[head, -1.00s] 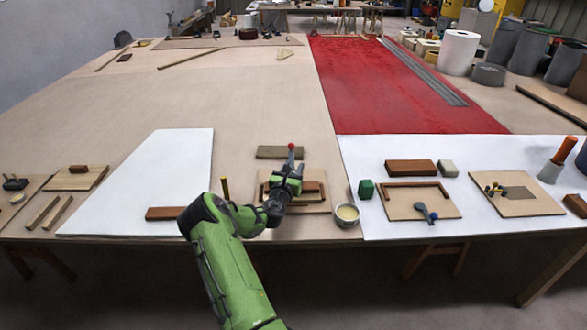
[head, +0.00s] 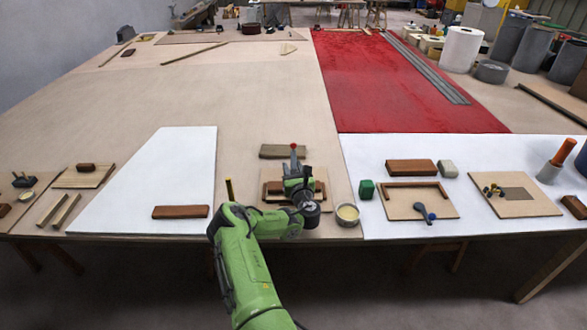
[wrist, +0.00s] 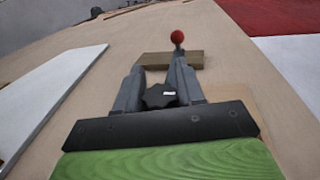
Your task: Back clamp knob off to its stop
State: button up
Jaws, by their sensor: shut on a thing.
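The clamp knob (wrist: 160,96) is a dark, star-shaped grip between the two fingers of my gripper (wrist: 158,72) in the wrist view. My gripper is shut on it. In the head view my gripper (head: 296,174) is over a wooden board (head: 322,190) near the front edge of the table, and it hides the knob there. A red ball (wrist: 178,37) on a grey stalk stands just beyond the fingers; it also shows in the head view (head: 294,146). The knob's thread and stop are hidden.
A dark wooden block (head: 283,152) lies behind the gripper. A round tin (head: 347,214) and a green block (head: 366,190) stand close on the right. A brown bar (head: 181,212) lies on the white sheet (head: 150,180) at left. The wide bench behind is mostly clear.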

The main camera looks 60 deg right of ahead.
dwell(0.3)
jog(key=o, duration=1)
jog(key=shift+c, duration=0.2)
jog(key=b+v, duration=0.6)
jog(key=v, duration=0.9)
jog(key=shift+s+a+b, duration=0.15)
jog(key=shift+a+b, duration=0.2)
jog(key=shift+b, duration=0.05)
